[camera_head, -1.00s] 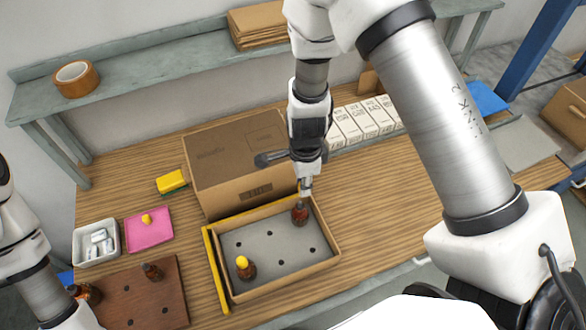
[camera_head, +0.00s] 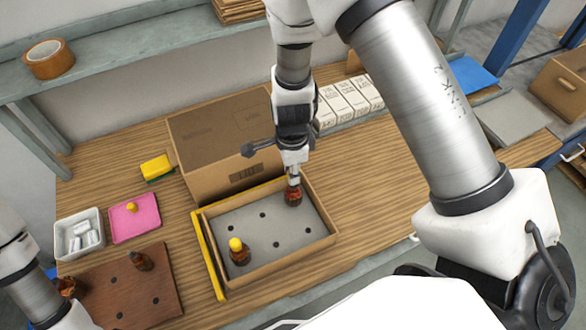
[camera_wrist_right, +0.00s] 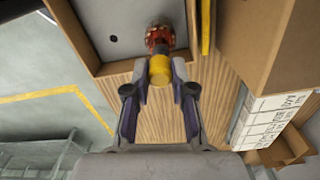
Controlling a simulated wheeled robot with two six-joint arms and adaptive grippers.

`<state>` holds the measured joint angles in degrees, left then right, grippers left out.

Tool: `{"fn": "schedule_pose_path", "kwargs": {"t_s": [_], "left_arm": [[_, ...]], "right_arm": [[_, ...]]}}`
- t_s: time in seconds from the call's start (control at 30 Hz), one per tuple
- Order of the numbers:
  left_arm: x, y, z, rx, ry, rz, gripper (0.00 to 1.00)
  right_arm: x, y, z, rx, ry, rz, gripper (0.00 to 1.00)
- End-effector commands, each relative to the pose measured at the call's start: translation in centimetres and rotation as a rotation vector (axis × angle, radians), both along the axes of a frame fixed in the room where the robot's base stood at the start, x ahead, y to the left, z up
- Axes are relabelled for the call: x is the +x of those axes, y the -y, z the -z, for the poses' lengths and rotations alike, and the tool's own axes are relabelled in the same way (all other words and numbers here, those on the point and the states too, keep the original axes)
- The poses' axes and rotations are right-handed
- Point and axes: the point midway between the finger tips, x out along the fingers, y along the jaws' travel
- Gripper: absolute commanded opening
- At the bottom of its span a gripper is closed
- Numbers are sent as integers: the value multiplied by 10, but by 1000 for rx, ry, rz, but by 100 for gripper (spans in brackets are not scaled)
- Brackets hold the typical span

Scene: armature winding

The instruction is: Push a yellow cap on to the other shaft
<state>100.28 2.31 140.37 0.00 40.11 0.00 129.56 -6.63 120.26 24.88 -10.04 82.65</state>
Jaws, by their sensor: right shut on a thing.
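My right gripper (camera_head: 293,178) points down over the far right corner of the cardboard tray (camera_head: 286,281). In the right wrist view the gripper (camera_wrist_right: 160,80) is shut on a yellow cap (camera_wrist_right: 160,70). The cap lines up with the end of a copper-red armature (camera_wrist_right: 156,38), which stands in the tray in the head view (camera_head: 293,198). I cannot tell how far the cap is on that shaft. A second armature (camera_head: 240,256) stands in the tray's near left corner with a yellow cap (camera_head: 235,244) on top. My left arm shows at the left edge, its gripper out of view.
A closed cardboard box (camera_head: 215,150) stands behind the tray. To the left are a pink mat (camera_head: 146,225) with a yellow cap (camera_head: 131,207), a white bin (camera_head: 66,223), a yellow sponge (camera_head: 155,166) and a brown board (camera_head: 150,295) with an armature (camera_head: 141,260). The table right of the tray is clear.

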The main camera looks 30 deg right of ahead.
Motion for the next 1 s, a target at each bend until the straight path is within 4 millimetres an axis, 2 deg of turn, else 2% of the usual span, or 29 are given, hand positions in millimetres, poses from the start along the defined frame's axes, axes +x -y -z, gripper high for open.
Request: {"fn": "schedule_pose_path", "kwargs": {"t_s": [1.0], "left_arm": [[0, 0, -9, 0, 0, 0, 54]], "right_arm": [[0, 1, 0, 0, -1, 0, 13]]}}
